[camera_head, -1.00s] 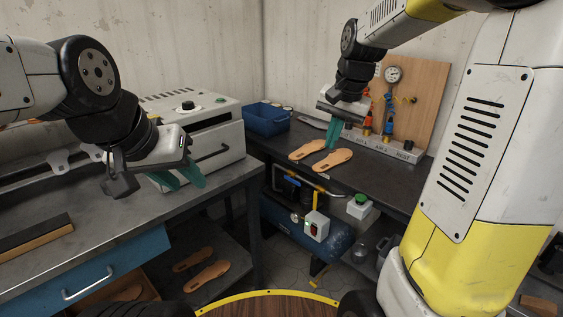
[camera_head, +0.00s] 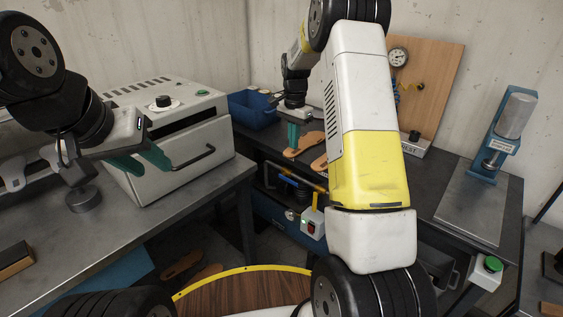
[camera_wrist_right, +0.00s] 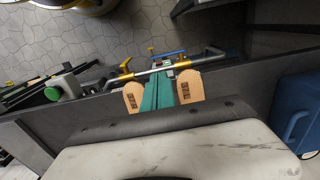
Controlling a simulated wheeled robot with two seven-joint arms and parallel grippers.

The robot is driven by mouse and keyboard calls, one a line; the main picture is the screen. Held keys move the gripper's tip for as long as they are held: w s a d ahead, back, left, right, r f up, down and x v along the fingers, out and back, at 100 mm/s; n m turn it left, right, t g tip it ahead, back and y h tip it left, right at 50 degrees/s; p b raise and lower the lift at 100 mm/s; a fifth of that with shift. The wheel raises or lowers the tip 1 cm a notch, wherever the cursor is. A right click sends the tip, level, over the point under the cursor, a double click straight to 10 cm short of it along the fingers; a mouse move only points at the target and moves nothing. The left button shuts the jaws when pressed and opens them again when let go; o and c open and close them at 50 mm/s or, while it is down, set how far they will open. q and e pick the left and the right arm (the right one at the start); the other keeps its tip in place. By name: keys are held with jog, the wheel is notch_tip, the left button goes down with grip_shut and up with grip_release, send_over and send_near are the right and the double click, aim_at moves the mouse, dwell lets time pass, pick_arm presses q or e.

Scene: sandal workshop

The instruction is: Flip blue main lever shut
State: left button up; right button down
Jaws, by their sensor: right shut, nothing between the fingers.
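A blue lever (camera_wrist_right: 168,54) lies roughly crosswise over the pipe with yellow fittings (camera_wrist_right: 128,75), beyond the bench edge in the right wrist view. In the head view the right gripper (camera_head: 293,137) hangs over the back bench near the sandal soles, apart from the pipe. My left gripper (camera_head: 142,161) is open and empty in front of the white oven.
Sandal soles (camera_wrist_right: 190,87) lie on the bench by my right fingers. A blue crate (camera_head: 252,110) stands behind. A press (camera_head: 505,135) and a green button box (camera_head: 487,270) are at the right. The white oven (camera_head: 170,140) stands left. My right arm hides part of the bench.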

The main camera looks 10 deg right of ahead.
aim_at(293, 181)
notch_tip(293, 181, down, 14)
dwell(0.6)
jog(key=shift+s, duration=0.1)
jog(key=f, duration=0.1)
jog(key=s+f, duration=0.1)
jog(key=shift+d+f, duration=0.3)
jog(key=shift+d, duration=0.05)
jog(key=shift+w, duration=0.1)
jog(key=shift+r, duration=0.15)
jog(key=shift+d+r, duration=0.15)
jog(key=shift+r, duration=0.1)
jog(key=s+d+r, duration=0.1)
jog(key=s+r, duration=0.1)
jog(key=r, duration=0.4)
jog(key=s+d+r, duration=0.2)
jog(key=r, duration=0.4)
jog(key=shift+s+d, duration=0.2)
jog(key=shift+s, duration=0.15)
jog(key=shift+a, duration=0.1)
